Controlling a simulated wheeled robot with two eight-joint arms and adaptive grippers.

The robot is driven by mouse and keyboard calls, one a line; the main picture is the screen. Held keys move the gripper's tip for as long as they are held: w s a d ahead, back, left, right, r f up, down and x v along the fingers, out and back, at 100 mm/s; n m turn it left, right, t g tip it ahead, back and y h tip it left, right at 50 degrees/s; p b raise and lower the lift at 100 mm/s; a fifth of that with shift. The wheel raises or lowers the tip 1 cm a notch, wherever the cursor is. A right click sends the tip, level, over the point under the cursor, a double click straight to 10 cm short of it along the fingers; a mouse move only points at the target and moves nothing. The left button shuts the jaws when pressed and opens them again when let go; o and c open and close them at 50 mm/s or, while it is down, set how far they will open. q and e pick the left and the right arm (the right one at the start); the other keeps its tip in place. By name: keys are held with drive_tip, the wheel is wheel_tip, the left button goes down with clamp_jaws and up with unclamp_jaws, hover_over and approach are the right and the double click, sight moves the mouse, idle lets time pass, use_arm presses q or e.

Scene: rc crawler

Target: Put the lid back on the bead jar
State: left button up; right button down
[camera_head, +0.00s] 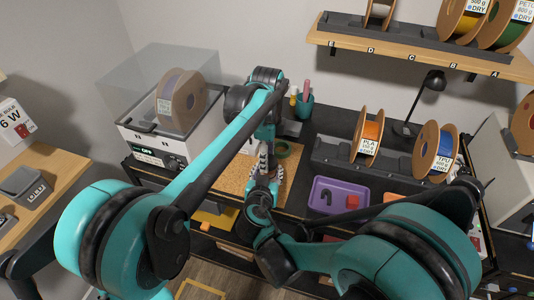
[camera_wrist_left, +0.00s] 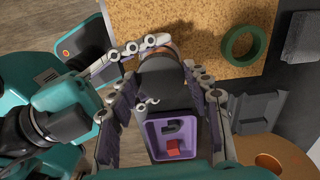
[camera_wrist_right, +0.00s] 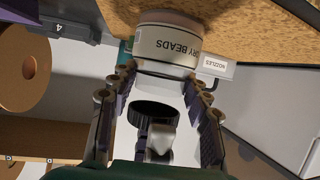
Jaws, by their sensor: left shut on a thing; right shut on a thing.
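The bead jar (camera_wrist_right: 165,46), white with a DRY BEADS label that reads upside down, is between the fingertips of my right gripper (camera_wrist_right: 160,78) in the right wrist view. The black ribbed lid (camera_wrist_right: 154,109) shows just below it, on the jar's top side. In the left wrist view the dark lid (camera_wrist_left: 165,76) is between the fingers of my left gripper (camera_wrist_left: 160,72), with the right gripper's fingers close beside it. I cannot tell whether lid and jar touch. In the head view both grippers meet over the cork mat, my right gripper (camera_head: 264,166) below the left; jar and lid are mostly hidden.
A cork mat (camera_head: 233,176) with a green ring (camera_wrist_left: 245,45) lies beneath. A purple tray (camera_head: 326,207) with a red cube is to the right, before a rack of spools (camera_head: 437,142). A filament dryer (camera_head: 172,130) stands left. A shelf (camera_head: 420,48) hangs above.

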use_arm(q)
drive_tip(key=shift+f, duration=0.15)
idle(0.3)
drive_tip(key=shift+f, duration=0.75)
drive_tip(key=shift+f, duration=0.7)
drive_tip(key=o, duration=0.7)
drive_tip(key=shift+r, duration=2.3)
drive_tip(key=shift+c, duration=0.6)
